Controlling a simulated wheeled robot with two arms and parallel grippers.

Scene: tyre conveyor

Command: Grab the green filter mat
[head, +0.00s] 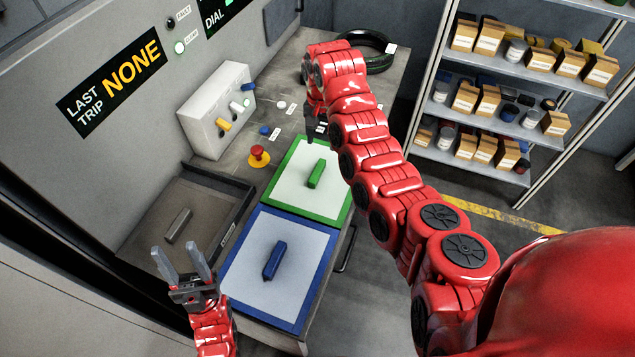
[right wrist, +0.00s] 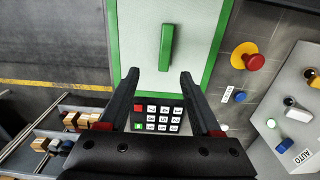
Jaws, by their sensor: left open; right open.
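The green filter mat (head: 290,183) is a white panel with a green border, lying on the bench in the head view. A green bar-shaped handle (head: 316,173) stands up at its middle. The mat (right wrist: 200,35) and its handle (right wrist: 166,47) also show in the right wrist view, beyond the fingertips. My right gripper (head: 312,130) is near the mat's far edge, partly hidden by my arm. In the right wrist view the right gripper (right wrist: 161,75) is open, empty and apart from the handle. My left gripper (head: 185,260) is open and empty, left of the blue-bordered mat.
A blue-bordered mat (head: 300,255) with a blue handle lies nearer. A dark tray (head: 165,205) holding a grey bar is at left. A red mushroom button (head: 259,154), a switch box (head: 205,100) and a keypad (right wrist: 158,117) are close by. A tyre (head: 375,60) lies at the far end.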

